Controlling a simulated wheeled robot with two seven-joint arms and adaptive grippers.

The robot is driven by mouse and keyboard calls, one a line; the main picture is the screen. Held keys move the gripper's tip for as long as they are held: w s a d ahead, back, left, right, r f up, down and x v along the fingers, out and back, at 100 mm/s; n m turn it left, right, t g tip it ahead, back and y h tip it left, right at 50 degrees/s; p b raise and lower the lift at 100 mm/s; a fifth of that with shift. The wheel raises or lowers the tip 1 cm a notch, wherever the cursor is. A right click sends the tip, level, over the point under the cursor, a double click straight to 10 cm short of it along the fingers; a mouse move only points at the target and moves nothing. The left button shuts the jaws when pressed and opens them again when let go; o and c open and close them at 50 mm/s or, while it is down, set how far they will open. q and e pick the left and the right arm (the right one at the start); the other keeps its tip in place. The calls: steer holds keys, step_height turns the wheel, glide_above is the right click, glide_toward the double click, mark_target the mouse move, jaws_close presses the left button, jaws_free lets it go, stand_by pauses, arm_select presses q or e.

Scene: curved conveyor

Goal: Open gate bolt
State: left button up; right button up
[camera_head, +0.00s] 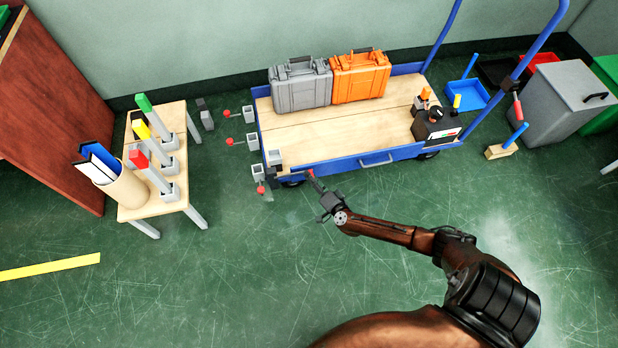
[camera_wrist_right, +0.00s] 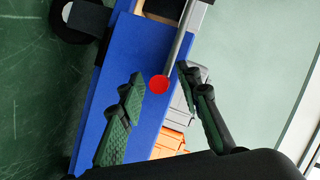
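A red knob (camera_wrist_right: 159,84) sits at the end of a grey rod (camera_wrist_right: 179,45), which looks like the bolt's handle, against the blue side of the cart. In the head view the red knob (camera_head: 310,172) is at the cart's front edge. My right gripper (camera_head: 316,186) reaches it from the front right. In the right wrist view my right gripper (camera_wrist_right: 160,76) is open, with one finger on each side of the knob. Gaps show between the knob and both fingers. My left gripper is out of view.
The blue cart (camera_head: 337,166) carries a grey case (camera_head: 300,85) and an orange case (camera_head: 360,76). Other red knobs (camera_head: 230,141) on grey posts stand at its left end. A wooden stand (camera_head: 160,205) with coloured handles is farther left. The green floor in front is clear.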

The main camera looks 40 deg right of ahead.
steer(key=shift+w, duration=0.2)
steer(key=shift+c, duration=0.7)
jaws_close()
